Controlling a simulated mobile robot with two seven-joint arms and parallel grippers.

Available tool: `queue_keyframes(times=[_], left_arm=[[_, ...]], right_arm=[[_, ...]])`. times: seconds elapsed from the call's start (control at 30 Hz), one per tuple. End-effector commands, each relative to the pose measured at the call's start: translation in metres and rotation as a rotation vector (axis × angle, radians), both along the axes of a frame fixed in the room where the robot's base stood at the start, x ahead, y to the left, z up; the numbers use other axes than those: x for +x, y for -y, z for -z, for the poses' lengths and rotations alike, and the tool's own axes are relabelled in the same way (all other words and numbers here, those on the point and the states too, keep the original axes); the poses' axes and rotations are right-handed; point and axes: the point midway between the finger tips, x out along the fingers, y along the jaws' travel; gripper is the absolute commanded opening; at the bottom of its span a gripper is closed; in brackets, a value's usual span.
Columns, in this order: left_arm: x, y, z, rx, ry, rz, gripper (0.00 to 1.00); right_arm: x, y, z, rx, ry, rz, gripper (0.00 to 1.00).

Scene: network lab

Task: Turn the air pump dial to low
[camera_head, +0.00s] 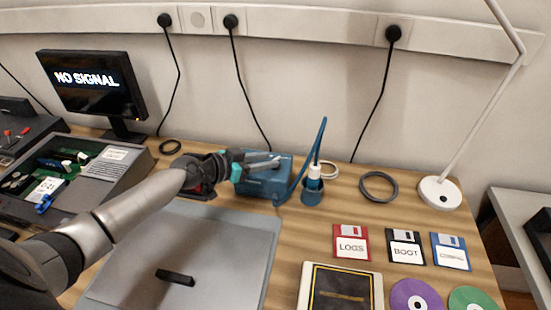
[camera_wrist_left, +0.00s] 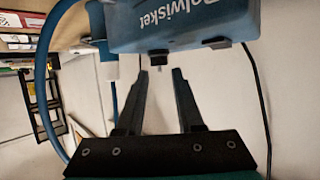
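The air pump is a blue box (camera_head: 267,184) at the back middle of the table, with a blue hose on its right. My left gripper (camera_head: 277,161) reaches in from the left, and its fingers overlap the pump in the head view. In the left wrist view the pump body (camera_wrist_left: 190,22) fills the top, with white lettering. A small black knob (camera_wrist_left: 158,57), which looks like the dial, sticks out of it. My left gripper (camera_wrist_left: 160,74) is open, its two fingertips just short of the knob and either side of it. The dial's setting cannot be read. My right gripper is not in view.
A blue holder with a soldering-iron-like tool (camera_head: 313,190) stands close right of the pump. A grey mat (camera_head: 225,235) lies in front with a small black bar. Floppy disks (camera_head: 350,242), discs and a lamp base (camera_head: 439,193) are to the right. A monitor (camera_head: 92,85) stands left.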

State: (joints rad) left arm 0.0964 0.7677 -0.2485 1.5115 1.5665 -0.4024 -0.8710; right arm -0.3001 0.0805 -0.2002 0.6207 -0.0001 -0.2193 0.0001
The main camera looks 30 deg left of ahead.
Motion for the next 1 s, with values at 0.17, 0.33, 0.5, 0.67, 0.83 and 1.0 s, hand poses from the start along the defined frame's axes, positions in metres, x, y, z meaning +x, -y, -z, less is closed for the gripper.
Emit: queue_keyframes(times=[0.17,0.33,0.5,0.67,0.83,1.0], left_arm=[[0.019,0.009,0.008,-0.001,0.002,0.001,0.36],[0.029,0.014,0.013,0.001,0.0,0.0,0.36],[0.033,0.016,0.015,0.001,-0.001,0.001,0.36],[0.033,0.016,0.015,0.001,-0.001,0.001,0.36],[0.033,0.016,0.015,0.001,-0.001,0.001,0.24],[0.032,0.016,0.015,0.0,0.0,0.001,0.05]], right_arm=[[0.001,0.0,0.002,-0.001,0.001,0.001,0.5],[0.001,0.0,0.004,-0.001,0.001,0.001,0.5],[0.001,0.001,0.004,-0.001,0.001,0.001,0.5],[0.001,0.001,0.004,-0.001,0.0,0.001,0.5],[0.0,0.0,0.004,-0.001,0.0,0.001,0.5],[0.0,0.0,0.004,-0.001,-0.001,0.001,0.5]])
